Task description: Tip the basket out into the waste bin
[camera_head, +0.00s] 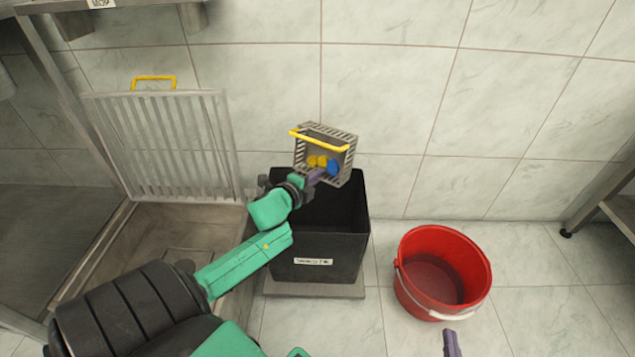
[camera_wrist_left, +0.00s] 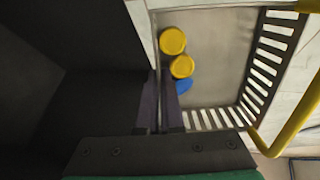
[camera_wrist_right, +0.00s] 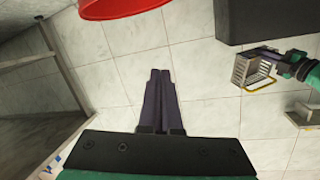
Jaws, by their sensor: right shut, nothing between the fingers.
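The grey slotted basket (camera_head: 351,157) with a yellow handle (camera_head: 318,141) is held up over the back part of the black waste bin (camera_head: 318,245). It also shows in the left wrist view (camera_wrist_left: 222,45) and the right wrist view (camera_wrist_right: 243,72). Two yellow caps (camera_wrist_left: 173,41) and a blue cap (camera_wrist_left: 184,87) lie in it, gathered on the side near my gripper. My left gripper (camera_head: 316,177) is shut on the basket's near wall. How far the basket tilts is hard to tell. My right gripper (camera_wrist_right: 160,80) is shut and empty, low and right of the bin.
A red bucket (camera_head: 470,262) with a white handle stands on the floor right of the bin. A slatted metal grate (camera_head: 165,145) with a yellow handle stands at the left, behind a metal basin (camera_head: 190,235). The tiled wall is close behind the bin.

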